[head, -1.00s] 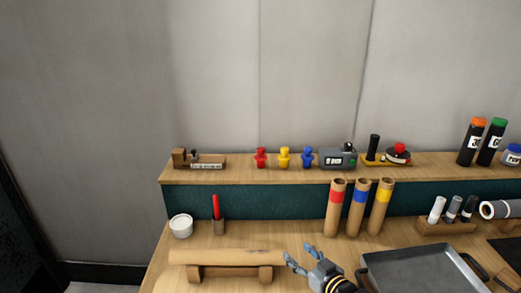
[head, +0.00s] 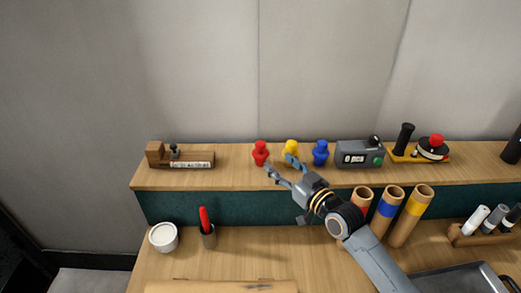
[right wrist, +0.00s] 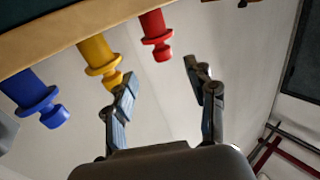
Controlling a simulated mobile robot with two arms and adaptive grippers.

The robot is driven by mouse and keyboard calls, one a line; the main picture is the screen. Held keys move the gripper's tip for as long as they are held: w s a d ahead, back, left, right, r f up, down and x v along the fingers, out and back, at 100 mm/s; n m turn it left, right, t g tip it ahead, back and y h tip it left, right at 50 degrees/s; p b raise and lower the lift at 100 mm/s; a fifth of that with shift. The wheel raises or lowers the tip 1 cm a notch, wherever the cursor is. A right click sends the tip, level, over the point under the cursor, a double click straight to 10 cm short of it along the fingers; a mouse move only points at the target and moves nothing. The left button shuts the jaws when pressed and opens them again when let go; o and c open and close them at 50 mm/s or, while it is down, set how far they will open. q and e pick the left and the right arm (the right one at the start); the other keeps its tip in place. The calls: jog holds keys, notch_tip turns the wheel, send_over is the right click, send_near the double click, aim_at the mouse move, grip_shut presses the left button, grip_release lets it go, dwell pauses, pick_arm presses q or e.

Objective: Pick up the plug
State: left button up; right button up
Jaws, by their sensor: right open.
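Three plugs stand in a row on the raised wooden shelf: a red plug (head: 260,153), a yellow plug (head: 291,149) and a blue plug (head: 320,153). My right gripper (head: 280,167) is open and empty in front of the shelf, its fingertips near the red and yellow plugs. In the right wrist view the red plug (right wrist: 156,36) lies beyond the gap between the fingers (right wrist: 160,85). The yellow plug (right wrist: 100,62) is partly behind one finger there, and the blue plug (right wrist: 38,97) is farther left. My left gripper is not in view.
A grey device (head: 360,154) stands right of the blue plug. Cardboard tubes with coloured bands (head: 410,215) stand below, beside my right arm. A white cup (head: 164,237) and a holder with a red item (head: 207,232) stand on the lower bench.

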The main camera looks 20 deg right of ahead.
aim_at(264, 147)
jog(key=x, duration=0.4)
jog(key=shift+w+a, duration=0.1)
jog(key=shift+w, duration=0.05)
jog(key=shift+w+p, duration=0.25)
jog(key=shift+p, duration=0.05)
jog(key=w+p, duration=0.1)
jog(key=w+a+r, duration=0.1)
jog(key=shift+w+r+p, duration=0.1)
jog(key=shift+w+p, duration=0.2)
jog(key=shift+p, duration=0.1)
jog(key=shift+w+a+f, duration=0.15)
jog(key=shift+w+a, duration=0.05)
jog(key=shift+w, duration=0.25)
jog(key=shift+w+a+f, duration=0.1)
jog(key=shift+w+a, duration=0.1)
jog(key=shift+w, duration=0.45)
jog(key=shift+c, duration=0.8)
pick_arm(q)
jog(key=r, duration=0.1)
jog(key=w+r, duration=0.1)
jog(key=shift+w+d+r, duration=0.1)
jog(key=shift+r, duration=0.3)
pick_arm(e)
grip_shut()
